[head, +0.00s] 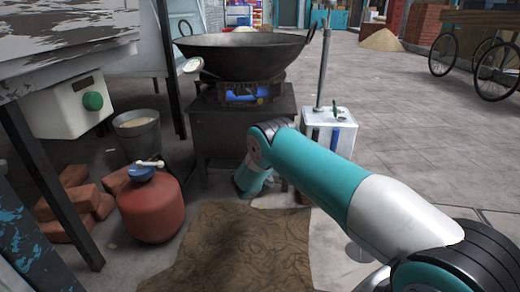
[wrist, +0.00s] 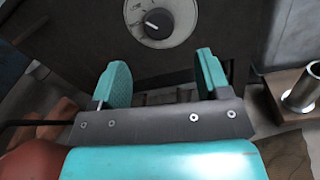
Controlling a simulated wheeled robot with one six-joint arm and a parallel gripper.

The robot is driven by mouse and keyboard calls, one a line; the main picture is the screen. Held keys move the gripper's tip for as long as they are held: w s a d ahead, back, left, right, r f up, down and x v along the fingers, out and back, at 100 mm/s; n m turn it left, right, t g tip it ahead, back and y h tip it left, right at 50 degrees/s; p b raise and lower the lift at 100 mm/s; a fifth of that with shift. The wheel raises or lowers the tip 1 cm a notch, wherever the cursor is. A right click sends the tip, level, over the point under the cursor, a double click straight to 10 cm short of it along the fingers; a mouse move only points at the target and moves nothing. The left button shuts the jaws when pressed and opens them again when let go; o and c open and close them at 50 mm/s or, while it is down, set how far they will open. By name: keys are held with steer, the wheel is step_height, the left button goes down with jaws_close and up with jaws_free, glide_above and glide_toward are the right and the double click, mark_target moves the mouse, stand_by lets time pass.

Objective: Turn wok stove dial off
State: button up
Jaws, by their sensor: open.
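The wok stove dial (wrist: 160,23) is a round silver plate with a dark knob and a pale pointer mark, on the dark stove front. It shows at the top of the wrist view. My gripper (wrist: 164,72) is open and empty, its two teal fingers pointing toward the stove front. The dial appears above and between the fingertips, apart from them. In the head view, the wok (head: 245,55) sits on the dark stove (head: 219,125), with a blue flame (head: 245,96) under it. There the dial and my fingers are hidden, with my arm in front of the stove.
A red gas cylinder (head: 151,208) stands left of the stove, near a metal bucket (head: 137,135) and bricks (head: 70,210). A white container (head: 330,133) stands right of the stove.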

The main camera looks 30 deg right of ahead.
steer(key=b+x, duration=0.4)
steer(key=x, duration=0.5)
steer(key=shift+b, duration=0.3)
steer(key=shift+s, duration=0.1)
steer(key=c, duration=0.9)
